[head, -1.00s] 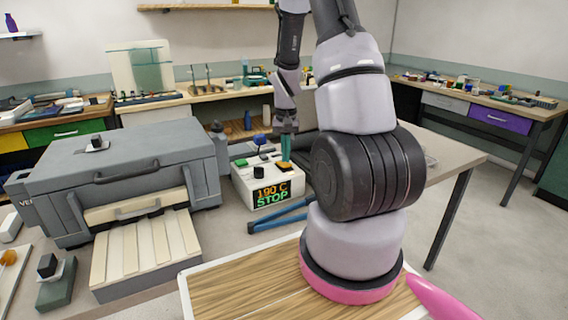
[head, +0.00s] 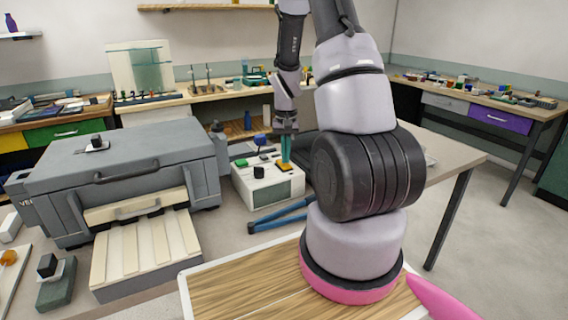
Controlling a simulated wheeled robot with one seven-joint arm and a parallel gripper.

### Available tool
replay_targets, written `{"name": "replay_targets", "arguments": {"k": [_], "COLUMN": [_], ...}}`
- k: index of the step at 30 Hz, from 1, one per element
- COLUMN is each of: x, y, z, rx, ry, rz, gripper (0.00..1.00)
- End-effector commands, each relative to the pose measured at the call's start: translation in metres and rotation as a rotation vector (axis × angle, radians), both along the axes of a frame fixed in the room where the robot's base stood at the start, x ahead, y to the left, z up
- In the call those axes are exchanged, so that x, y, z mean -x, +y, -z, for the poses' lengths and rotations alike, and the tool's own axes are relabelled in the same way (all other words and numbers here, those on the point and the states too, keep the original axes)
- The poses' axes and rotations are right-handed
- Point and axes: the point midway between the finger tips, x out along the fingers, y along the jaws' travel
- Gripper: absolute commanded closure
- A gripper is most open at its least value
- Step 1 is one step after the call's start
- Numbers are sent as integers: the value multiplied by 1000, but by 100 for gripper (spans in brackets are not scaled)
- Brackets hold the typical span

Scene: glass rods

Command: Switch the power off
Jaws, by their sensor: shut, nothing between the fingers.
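The white control box (head: 240,192) stands on the bench right of the grey kiln-like machine (head: 120,170). Its front display (head: 272,192) is blank and greyish. On its top are a green button (head: 241,162), a blue knob (head: 260,140), a black knob (head: 258,172) and a yellow-orange switch (head: 284,168). My gripper (head: 286,160) points down with its teal fingers shut and empty. Its tips are right over the yellow-orange switch; whether they touch it I cannot tell.
Blue-handled tongs (head: 278,216) lie in front of the box. A wooden board (head: 235,290) with a pale rim is at the front. A small dark block with a black knob (head: 50,280) stands at the front left.

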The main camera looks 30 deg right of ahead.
Motion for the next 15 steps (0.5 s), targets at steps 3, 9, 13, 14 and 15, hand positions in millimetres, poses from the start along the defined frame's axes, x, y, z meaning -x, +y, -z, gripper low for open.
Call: {"name": "replay_targets", "arguments": {"k": [3, 9, 13, 14, 15], "x": [0, -1, 0, 0, 0], "y": [0, 0, 0, 0, 0], "z": [-11, -27, -37, -40, -43], "rx": [0, 1, 0, 0, 0], "ry": [-2, -2, -2, -2, -2], "rz": [0, -1, 0, 0, 0], "gripper": [100, 100, 100, 100, 100]}}
